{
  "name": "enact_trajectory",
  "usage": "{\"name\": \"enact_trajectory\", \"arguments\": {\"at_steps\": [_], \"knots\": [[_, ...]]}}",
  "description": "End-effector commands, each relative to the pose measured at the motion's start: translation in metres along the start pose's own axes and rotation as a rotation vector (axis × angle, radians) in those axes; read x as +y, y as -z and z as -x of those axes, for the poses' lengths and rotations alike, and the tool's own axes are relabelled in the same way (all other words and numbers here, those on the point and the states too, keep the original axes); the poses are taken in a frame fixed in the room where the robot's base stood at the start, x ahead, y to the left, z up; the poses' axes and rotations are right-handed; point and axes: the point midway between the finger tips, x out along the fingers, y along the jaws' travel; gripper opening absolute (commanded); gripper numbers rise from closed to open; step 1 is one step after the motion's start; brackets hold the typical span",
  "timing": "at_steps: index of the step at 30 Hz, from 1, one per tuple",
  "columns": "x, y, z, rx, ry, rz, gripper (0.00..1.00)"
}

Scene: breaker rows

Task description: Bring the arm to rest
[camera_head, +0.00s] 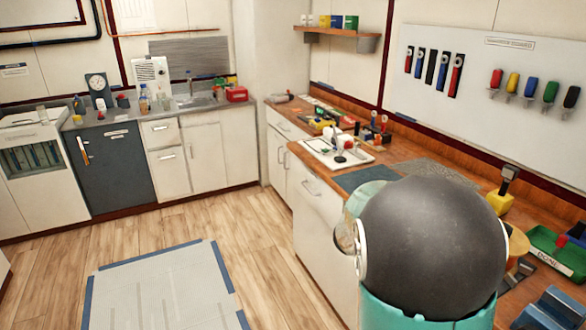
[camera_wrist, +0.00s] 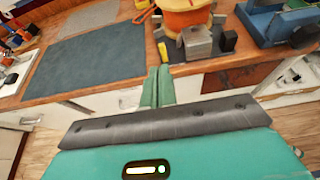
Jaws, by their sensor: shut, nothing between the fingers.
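My gripper (camera_wrist: 158,88) shows in the wrist view as two green fingers close together, shut and empty. They point at the front edge of the wooden counter (camera_wrist: 128,87), and I cannot tell the gap to it. In the head view my own arm, a dark rounded link with teal parts, fills the lower right and hides part of the counter. My gripper cannot be made out in the head view.
The wooden counter carries a dark blue mat (camera_head: 366,178), a white tray (camera_head: 336,152) and a green bin (camera_head: 556,250). An orange object (camera_wrist: 184,18) and a grey block (camera_wrist: 197,42) stand beyond my fingers.

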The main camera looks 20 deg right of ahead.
Motion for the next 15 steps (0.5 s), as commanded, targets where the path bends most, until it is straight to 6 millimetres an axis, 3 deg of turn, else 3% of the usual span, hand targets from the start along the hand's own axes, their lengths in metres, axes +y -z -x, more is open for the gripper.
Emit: {"name": "enact_trajectory", "arguments": {"at_steps": [5, 8, 15], "knots": [[-0.003, 0.000, 0.008, 0.024, 0.003, -0.058, 0.00], [-0.012, 0.001, 0.028, 0.090, 0.014, -0.206, 0.00], [-0.043, 0.019, 0.113, 0.383, 0.092, -0.765, 0.00]]}}
